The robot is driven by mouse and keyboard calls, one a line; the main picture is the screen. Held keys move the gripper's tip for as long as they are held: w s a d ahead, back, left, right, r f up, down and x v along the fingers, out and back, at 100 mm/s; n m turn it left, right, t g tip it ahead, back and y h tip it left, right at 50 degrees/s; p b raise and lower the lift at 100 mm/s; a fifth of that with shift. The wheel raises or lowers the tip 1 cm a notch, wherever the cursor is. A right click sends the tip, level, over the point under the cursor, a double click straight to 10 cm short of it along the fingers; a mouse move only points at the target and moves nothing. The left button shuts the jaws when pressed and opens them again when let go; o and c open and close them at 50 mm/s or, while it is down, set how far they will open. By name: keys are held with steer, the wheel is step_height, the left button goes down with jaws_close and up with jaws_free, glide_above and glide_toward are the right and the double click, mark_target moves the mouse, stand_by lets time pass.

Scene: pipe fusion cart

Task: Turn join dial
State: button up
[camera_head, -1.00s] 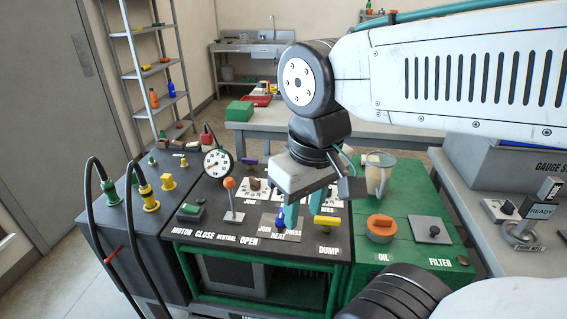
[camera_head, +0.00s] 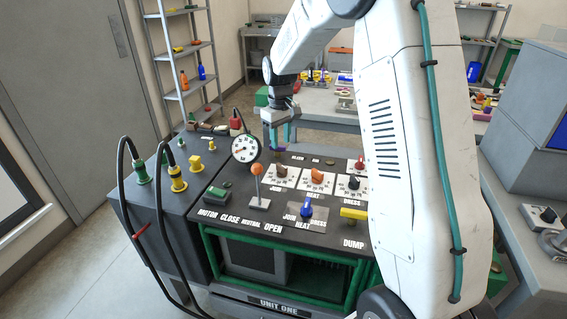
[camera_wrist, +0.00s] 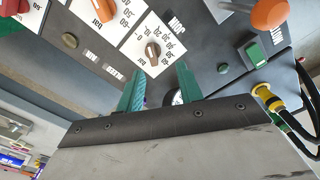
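The join dial (camera_head: 281,172) is a dark brown knob on a white scale plate, leftmost of three dials on the black cart top. It also shows in the wrist view (camera_wrist: 153,52), just beyond the fingertips, its plate marked with numbers. My gripper (camera_head: 281,146) points down over the back of the cart top, behind the join dial in the head view. Its two teal fingers (camera_wrist: 159,80) are spread apart, with no dial between them. The fingers appear clear of the knob; their exact height is hard to tell.
The orange heat dial (camera_head: 317,177) and black dress dial (camera_head: 353,183) stand to the right. A round gauge (camera_head: 246,148) and orange-topped lever (camera_head: 257,182) are at left. A blue selector (camera_head: 307,207) and yellow dump handle (camera_head: 353,214) are in front. A purple knob (camera_head: 277,154) is near my fingers.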

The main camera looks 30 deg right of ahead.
glide_above(282, 165)
step_height(282, 165, down, 4)
steer(key=shift+s+f, duration=0.1)
steer(key=shift+f, duration=0.15)
step_height(282, 165, down, 7)
steer(key=shift+a+f, duration=0.1)
steer(key=shift+f, duration=0.1)
jaws_close()
